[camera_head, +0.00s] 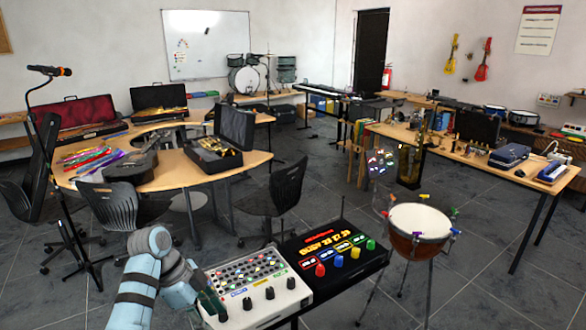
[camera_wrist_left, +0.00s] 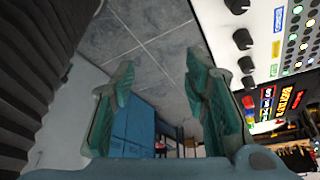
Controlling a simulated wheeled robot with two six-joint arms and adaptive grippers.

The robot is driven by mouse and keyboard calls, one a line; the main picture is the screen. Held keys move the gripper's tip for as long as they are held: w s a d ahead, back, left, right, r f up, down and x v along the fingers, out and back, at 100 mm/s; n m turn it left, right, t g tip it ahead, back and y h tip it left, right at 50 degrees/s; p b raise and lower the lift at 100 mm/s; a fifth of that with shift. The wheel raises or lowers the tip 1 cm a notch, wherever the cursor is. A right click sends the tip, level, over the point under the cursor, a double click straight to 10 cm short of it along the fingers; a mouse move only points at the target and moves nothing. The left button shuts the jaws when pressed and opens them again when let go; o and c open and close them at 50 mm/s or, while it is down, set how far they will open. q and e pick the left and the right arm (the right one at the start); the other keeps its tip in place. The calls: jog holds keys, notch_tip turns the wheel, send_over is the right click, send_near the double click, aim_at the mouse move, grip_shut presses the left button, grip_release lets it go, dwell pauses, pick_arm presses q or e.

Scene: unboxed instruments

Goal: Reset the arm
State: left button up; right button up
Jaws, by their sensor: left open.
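My left arm comes in at the bottom of the head view, and its gripper (camera_head: 211,300) is at the left edge of a white control box with black knobs (camera_head: 262,303). In the left wrist view the two greenish fingers of the left gripper (camera_wrist_left: 160,100) stand apart with nothing between them. Floor tiles show beyond them. The white box (camera_wrist_left: 268,45) is to the right of the fingers in that view, apart from them. My right gripper is in neither view.
A black box with coloured knobs (camera_head: 335,252) stands beside the white one. A drum on a stand (camera_head: 418,228) is to its right. A microphone stand (camera_head: 65,200), chairs (camera_head: 275,200) and a curved table (camera_head: 235,168) with cases are farther left. Grey floor lies between.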

pick_arm(q)
jog(key=s+a+f+n+y, duration=0.1)
jog(key=s+a+f+n, duration=0.2)
jog(key=f, duration=0.7)
jog(key=s+f+n+y, duration=0.1)
jog(key=s+f+n, duration=0.4)
jog(key=f, duration=0.5)
jog(key=s+a+f+n+y, duration=0.15)
jog(key=s+f, duration=0.35)
jog(key=f, duration=0.5)
jog(key=s+a+f+n, duration=0.1)
jog(key=s+f, duration=0.4)
jog(key=s, duration=0.6)
jog(key=s+a+f+n+y, duration=0.1)
jog(key=s+f+n, duration=0.3)
jog(key=s, duration=0.7)
jog(key=s+a+f+n+t+y, duration=0.1)
jog(key=s+a+f+n, duration=0.1)
jog(key=s+f, duration=0.4)
jog(key=s+n, duration=0.1)
jog(key=s, duration=0.4)
jog(key=shift+s, duration=0.4)
jog(key=shift+w, duration=0.1)
